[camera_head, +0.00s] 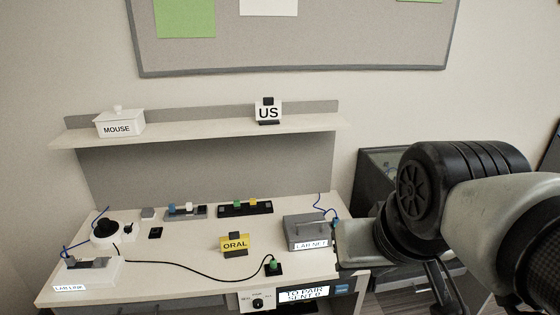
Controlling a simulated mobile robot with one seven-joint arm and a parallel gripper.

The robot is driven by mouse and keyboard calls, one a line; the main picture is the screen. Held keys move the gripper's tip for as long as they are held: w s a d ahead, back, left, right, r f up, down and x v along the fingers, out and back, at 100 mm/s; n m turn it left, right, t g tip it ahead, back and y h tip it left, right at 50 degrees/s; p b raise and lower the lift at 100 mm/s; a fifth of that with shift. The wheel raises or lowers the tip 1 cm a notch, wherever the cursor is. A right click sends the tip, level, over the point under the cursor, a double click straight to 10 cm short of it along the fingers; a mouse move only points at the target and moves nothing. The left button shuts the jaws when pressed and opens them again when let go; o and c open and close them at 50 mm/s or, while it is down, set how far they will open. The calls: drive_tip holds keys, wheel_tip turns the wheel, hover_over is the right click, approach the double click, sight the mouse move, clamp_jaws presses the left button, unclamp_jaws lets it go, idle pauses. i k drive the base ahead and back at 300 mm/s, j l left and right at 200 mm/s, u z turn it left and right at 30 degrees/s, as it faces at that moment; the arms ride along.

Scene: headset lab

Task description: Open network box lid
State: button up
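The network box (307,234) is a small grey box labelled "LAB NET" at the right end of the white desk. Its grey lid (305,224) looks closed, with a small raised part on top. A blue cable (321,205) loops behind the box. My arm comes in from the right, with its black wrist joint right of the box. A pale grey flat part beside the box's right side may belong to my arm's end; I cannot tell. My gripper's fingertips cannot be made out, and no hold on the lid is visible.
A yellow "ORAL" sign (235,244) stands left of the box. A black cable runs to a green-topped plug (273,267) in front. A shelf (200,131) overhangs the back, holding a "MOUSE" box (119,123) and a "US" sign (267,112). A display (304,293) sits at the front edge.

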sight(307, 220)
drive_tip(key=i+u, duration=0.35)
drive_tip(key=i+l+u, duration=0.2)
drive_tip(key=i+u, duration=0.15)
drive_tip(key=i, duration=0.15)
drive_tip(key=k+l, duration=0.1)
drive_tip(key=i+j, duration=0.15)
